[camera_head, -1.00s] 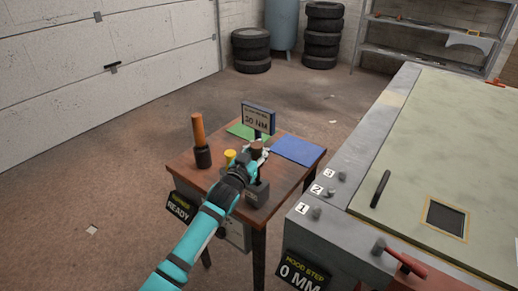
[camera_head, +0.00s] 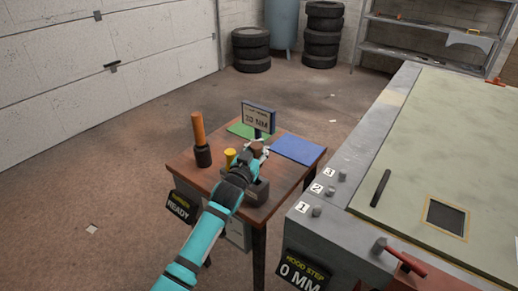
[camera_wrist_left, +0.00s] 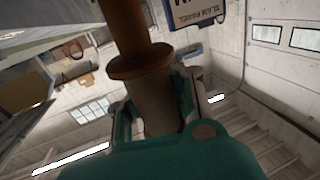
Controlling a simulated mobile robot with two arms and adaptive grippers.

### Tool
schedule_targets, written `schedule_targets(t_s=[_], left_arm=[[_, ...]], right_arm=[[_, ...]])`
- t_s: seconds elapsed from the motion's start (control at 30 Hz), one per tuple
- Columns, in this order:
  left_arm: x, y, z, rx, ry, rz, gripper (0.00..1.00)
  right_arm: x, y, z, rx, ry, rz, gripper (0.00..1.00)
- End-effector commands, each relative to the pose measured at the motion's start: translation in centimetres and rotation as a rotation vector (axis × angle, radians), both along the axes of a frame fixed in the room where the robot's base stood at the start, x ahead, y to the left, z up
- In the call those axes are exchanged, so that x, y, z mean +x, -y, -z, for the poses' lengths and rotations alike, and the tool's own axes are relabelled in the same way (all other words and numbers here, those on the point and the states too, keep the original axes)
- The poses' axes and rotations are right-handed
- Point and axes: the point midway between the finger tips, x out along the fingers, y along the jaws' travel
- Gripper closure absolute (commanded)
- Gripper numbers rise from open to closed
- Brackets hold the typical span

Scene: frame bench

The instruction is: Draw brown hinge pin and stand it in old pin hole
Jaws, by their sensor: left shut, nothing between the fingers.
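The brown hinge pin (camera_head: 257,148) shows at the tip of my left gripper (camera_head: 259,153), over the small wooden table (camera_head: 200,178). In the left wrist view the pin (camera_wrist_left: 139,62) has a wide collar, with a narrower part above and a thicker body below. There it overlaps the space at my left gripper's fingers (camera_wrist_left: 158,95). My left gripper is shut without a grip on the pin. Whether the fingers touch it I cannot tell. A grey block (camera_head: 262,191) stands under the gripper, partly hidden by my arm. I cannot make out the old pin hole. My right gripper is out of view.
A large bench (camera_head: 330,220) with numbered studs stands at the right.

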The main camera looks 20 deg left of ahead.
Motion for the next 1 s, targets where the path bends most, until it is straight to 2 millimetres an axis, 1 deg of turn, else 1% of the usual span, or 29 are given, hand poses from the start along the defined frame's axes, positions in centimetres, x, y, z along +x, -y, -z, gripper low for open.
schedule_targets(t_s=[0.1, 0.33, 0.83, 1.0], left_arm=[[0.3, 0.1, 0.0, -0.005, 0.004, -0.033, 1.0], [0.5, 0.0, 0.0, 0.001, -0.005, -0.08, 1.0], [0.5, -0.1, 0.0, 0.002, -0.006, -0.083, 1.0], [0.7, 0.0, 0.1, -0.016, -0.003, -0.093, 1.0]], right_arm=[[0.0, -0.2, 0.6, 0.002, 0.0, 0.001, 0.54], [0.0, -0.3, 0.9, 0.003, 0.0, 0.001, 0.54], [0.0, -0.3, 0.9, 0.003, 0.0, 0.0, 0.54], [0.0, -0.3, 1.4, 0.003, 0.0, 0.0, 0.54]])
